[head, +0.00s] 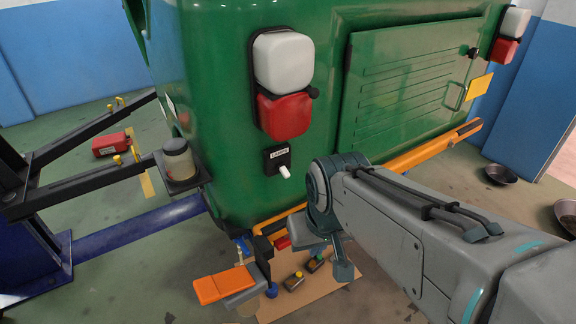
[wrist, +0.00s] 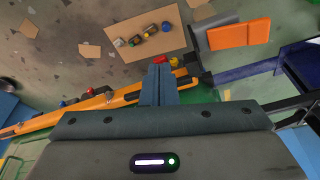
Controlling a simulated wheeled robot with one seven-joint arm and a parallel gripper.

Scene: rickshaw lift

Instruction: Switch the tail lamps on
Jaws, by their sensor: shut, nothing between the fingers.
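The green rickshaw's rear (head: 225,120) fills the head view. A tail lamp (head: 284,85), white above and red below, is on its left corner; another (head: 510,35) is at the far right. Neither looks lit. Below the left lamp is a small black labelled switch plate (head: 277,157) with a white lever (head: 285,172) slanting down and out. My gripper (head: 343,270) is below and right of the switch, apart from it. In the wrist view my gripper (wrist: 159,70) is shut and empty, above the floor; the switch cannot be made out there.
An orange bumper bar (head: 430,148) runs along the rickshaw's lower edge. A blue lift post with black arms (head: 85,185) stands at left, a jar on its pad (head: 180,165). An orange block (head: 224,285) and a cardboard sheet (head: 320,290) with small parts are below.

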